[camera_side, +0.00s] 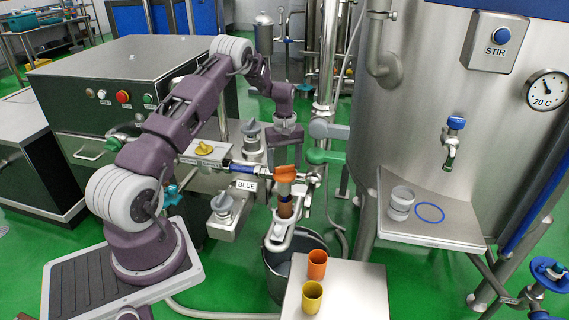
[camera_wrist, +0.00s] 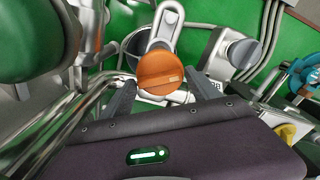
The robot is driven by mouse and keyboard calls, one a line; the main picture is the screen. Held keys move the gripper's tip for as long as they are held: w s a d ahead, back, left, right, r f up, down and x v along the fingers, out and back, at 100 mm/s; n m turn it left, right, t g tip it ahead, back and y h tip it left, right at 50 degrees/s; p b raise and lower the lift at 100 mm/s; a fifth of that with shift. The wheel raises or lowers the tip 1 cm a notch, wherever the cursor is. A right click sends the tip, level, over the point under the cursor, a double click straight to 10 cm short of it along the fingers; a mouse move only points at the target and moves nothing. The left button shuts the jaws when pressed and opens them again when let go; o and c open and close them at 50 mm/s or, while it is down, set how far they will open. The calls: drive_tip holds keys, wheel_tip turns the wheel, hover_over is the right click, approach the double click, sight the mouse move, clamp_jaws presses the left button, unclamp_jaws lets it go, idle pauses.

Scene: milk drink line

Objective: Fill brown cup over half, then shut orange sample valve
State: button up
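The orange sample valve's knob (camera_side: 286,174) sits on a steel pipe in the middle of the side view. In the wrist view the orange knob (camera_wrist: 160,72) lies between the two dark fingers. My gripper (camera_wrist: 162,86) is open around it, with a finger on either side; I cannot tell whether either touches. In the side view my gripper (camera_side: 284,145) hangs above the knob. The brown cup (camera_side: 285,210) stands below the valve on a steel holder. Its inside and fill level are hidden.
An orange cup (camera_side: 317,262) and a yellow cup (camera_side: 312,296) stand on a steel table (camera_side: 355,285) at the front. A dark bucket (camera_side: 278,277) is beneath the holder. A yellow knob (camera_side: 204,149) and a grey knob (camera_side: 222,203) are left of the valve.

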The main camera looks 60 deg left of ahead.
drive_tip(key=c, duration=0.9)
drive_tip(key=shift+c, duration=0.2)
drive_tip(key=shift+m, duration=2.9)
drive_tip(key=o, duration=1.4)
wheel_tip(320, 180, up, 7)
drive_tip(key=shift+r, duration=0.1)
